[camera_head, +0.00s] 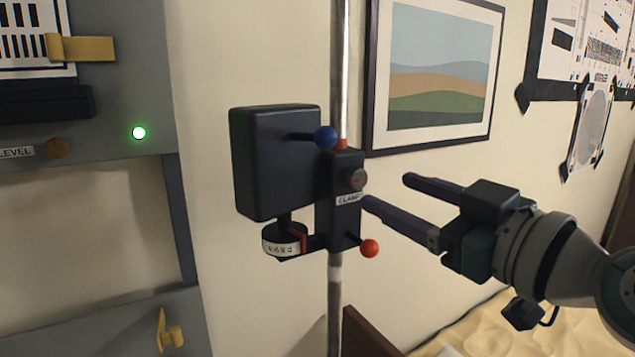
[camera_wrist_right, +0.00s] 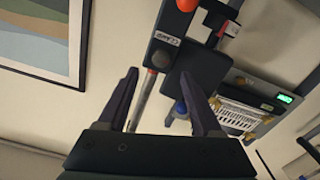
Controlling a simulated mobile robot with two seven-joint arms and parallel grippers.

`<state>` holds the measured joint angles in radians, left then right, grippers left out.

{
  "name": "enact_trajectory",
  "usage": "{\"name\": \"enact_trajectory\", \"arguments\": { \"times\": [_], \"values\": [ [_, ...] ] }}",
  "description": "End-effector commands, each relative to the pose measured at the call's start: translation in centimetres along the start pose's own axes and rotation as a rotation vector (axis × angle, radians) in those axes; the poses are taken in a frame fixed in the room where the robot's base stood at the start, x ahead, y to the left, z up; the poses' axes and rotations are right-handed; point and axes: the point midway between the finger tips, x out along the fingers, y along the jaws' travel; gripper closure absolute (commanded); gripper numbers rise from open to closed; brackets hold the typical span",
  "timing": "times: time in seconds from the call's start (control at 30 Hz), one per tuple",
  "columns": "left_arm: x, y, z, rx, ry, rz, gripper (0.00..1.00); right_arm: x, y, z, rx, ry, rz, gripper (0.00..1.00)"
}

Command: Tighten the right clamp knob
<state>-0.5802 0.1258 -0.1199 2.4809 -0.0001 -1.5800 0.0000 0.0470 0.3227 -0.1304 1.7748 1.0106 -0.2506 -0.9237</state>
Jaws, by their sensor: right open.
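The clamp is a dark block (camera_head: 345,228) with a "CLAMP" label on a vertical metal pole (camera_head: 335,300). Its small brownish round knob (camera_head: 357,179) sits just above the label, on the side facing my right gripper. My right gripper (camera_head: 388,192) is open and empty, its two dark fingers pointing at the clamp, with the tips close to the knob. In the right wrist view the knob (camera_wrist_right: 160,58) lies between and slightly beyond the fingertips (camera_wrist_right: 160,76). Whether a finger touches the clamp I cannot tell. My left gripper is out of view.
A dark box (camera_head: 277,160) is mounted left of the clamp. A blue ball (camera_head: 325,137) and a red ball (camera_head: 370,248) stick out from the assembly. A labelled dial (camera_head: 284,243) sits below the box. A grey panel (camera_head: 110,130) stands at left; a framed picture (camera_head: 440,75) hangs behind.

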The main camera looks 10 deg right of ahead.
Motion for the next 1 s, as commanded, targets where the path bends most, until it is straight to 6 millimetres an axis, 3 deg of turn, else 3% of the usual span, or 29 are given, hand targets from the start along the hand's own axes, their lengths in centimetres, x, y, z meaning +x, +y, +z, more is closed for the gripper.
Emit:
{"name": "enact_trajectory", "arguments": {
  "times": [0.1, 0.33, 0.73, 1.0],
  "values": [
    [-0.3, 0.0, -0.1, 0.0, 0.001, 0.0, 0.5, 2.3, 0.0, -0.2, 0.002, 0.002, 0.001, 0.33],
    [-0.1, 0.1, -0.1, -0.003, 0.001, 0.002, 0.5, 5.3, -0.1, 0.0, 0.002, 0.001, -0.002, 0.33],
    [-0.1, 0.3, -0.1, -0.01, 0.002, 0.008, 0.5, 6.1, -0.1, 0.0, 0.0, -0.001, -0.002, 0.33],
    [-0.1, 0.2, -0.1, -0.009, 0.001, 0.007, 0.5, 6.1, -0.1, 0.0, 0.0, -0.001, -0.002, 0.62]
  ]
}}
